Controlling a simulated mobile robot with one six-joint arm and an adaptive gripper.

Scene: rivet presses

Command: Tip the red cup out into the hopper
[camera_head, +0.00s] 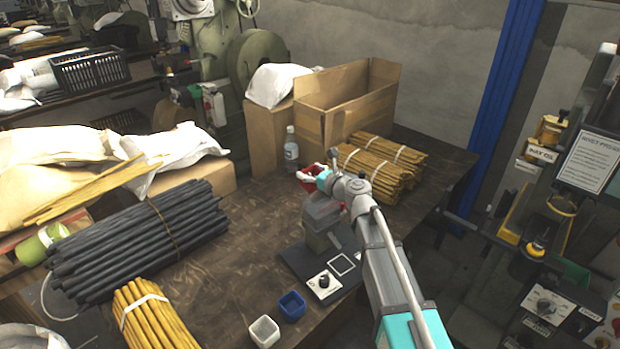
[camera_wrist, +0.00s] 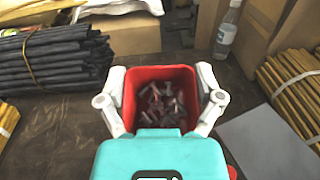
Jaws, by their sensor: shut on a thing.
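My gripper (camera_wrist: 160,88) is shut on the red cup (camera_wrist: 147,73), one finger against each side. In the wrist view the cup's open top faces the camera, and several small dark reddish-grey rivet-like pieces lie inside it. In the head view the red cup (camera_head: 308,171) shows small at my gripper (camera_head: 317,177), above the bench and partly hidden by it. Just below is a grey box-like machine part (camera_head: 322,212) on a dark base, possibly the hopper; its opening cannot be made out. A flat grey surface (camera_wrist: 268,146) lies right of the cup in the wrist view.
A blue cup (camera_head: 291,306) and a white cup (camera_head: 264,331) stand at the bench's front. Black rods (camera_head: 140,240) lie left. The bench middle is clear.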

